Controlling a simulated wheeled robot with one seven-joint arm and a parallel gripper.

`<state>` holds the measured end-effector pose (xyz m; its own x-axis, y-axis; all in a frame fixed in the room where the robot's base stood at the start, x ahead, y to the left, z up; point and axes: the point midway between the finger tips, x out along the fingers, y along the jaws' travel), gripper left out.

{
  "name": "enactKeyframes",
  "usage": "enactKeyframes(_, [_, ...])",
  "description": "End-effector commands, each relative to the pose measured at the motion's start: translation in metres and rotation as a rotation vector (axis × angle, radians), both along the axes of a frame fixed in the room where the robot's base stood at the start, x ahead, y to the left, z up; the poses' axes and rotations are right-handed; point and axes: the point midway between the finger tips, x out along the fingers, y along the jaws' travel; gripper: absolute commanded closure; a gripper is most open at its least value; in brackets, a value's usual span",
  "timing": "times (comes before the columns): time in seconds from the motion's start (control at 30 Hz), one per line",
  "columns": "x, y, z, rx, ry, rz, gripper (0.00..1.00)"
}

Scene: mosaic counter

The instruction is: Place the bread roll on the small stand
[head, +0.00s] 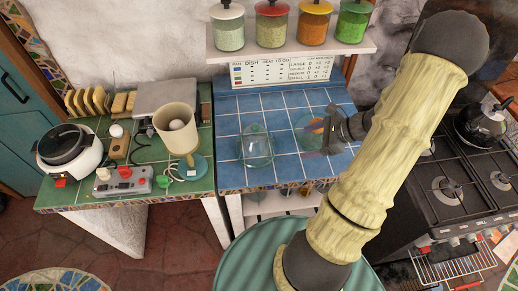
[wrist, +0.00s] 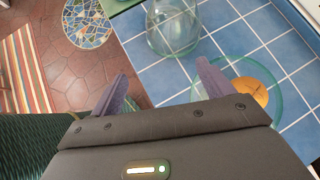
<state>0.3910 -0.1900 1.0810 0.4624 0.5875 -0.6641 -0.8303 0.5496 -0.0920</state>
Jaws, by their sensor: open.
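My gripper (head: 326,136) is over the right part of the blue-tiled counter, its dark fingers apart and empty. In the wrist view my gripper (wrist: 160,72) shows a wide gap between its fingers. A round orange-brown thing (wrist: 248,92) lies within a clear greenish glass dish (wrist: 222,68), right of the fingers. In the head view the glass dish (head: 301,128) is partly behind my gripper. I cannot tell whether the orange-brown thing is the bread roll or the top of the small stand. No other clear roll or stand shows.
A clear glass dome (head: 256,148) stands left of the dish. Jars line the shelf; a stove (head: 450,185) stands right.

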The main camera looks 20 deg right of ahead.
Motion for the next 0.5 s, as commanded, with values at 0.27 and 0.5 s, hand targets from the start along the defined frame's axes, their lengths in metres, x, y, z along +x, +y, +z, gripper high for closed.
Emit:
enactKeyframes(0.27, [-0.017, 0.083, 0.024, -0.369, -0.016, 0.62, 0.2])
enactKeyframes(0.5, [-0.033, 0.127, 0.048, -0.686, -0.13, 1.129, 0.2])
